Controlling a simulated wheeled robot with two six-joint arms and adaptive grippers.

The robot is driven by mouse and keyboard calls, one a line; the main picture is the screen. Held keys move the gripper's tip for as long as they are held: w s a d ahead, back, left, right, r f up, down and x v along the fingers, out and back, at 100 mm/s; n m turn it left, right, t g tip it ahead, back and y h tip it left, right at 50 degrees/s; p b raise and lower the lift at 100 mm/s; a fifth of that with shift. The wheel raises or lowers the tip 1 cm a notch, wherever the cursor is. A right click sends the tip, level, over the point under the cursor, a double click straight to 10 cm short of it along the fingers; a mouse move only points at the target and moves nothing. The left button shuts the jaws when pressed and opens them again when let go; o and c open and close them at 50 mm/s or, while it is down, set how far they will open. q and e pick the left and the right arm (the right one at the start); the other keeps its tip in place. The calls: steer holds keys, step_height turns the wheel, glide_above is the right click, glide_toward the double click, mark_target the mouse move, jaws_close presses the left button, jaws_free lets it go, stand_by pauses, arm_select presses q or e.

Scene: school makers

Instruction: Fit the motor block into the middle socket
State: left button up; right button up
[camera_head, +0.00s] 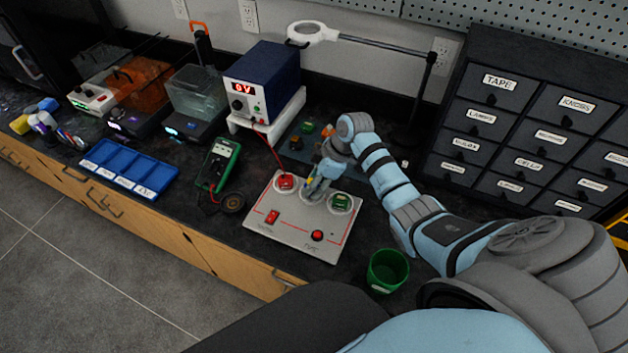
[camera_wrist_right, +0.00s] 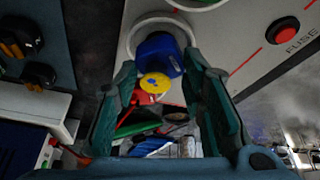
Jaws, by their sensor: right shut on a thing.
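The grey socket board (camera_head: 290,235) lies on the dark bench, with a red block (camera_head: 286,182) in its left socket and a green block (camera_head: 340,202) in its right socket. My right gripper (camera_head: 318,184) points down over the middle socket (camera_head: 307,198). In the wrist view it (camera_wrist_right: 162,68) is shut on the motor block (camera_wrist_right: 158,52), a blue block with a yellow disc. The block overlaps the white ring of the middle socket (camera_wrist_right: 150,24); I cannot tell whether it is seated or just above. My left gripper is not in view.
A power supply (camera_head: 262,85) stands on a white stand behind the board. A green multimeter (camera_head: 217,163) and a blue tray (camera_head: 130,170) lie to the left. A green cup (camera_head: 388,270) stands front right. A dark mat with small parts (camera_wrist_right: 38,20) is close behind the gripper.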

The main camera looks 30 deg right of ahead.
steer(key=shift+f+b, duration=0.45)
steer(key=shift+f, duration=0.15)
steer(key=o, duration=0.9)
steer(key=shift+c, duration=0.2)
steer(key=p+v, duration=0.8)
steer(key=v, duration=0.3)
steer(key=shift+p, duration=0.4)
steer(key=shift+a, duration=0.15)
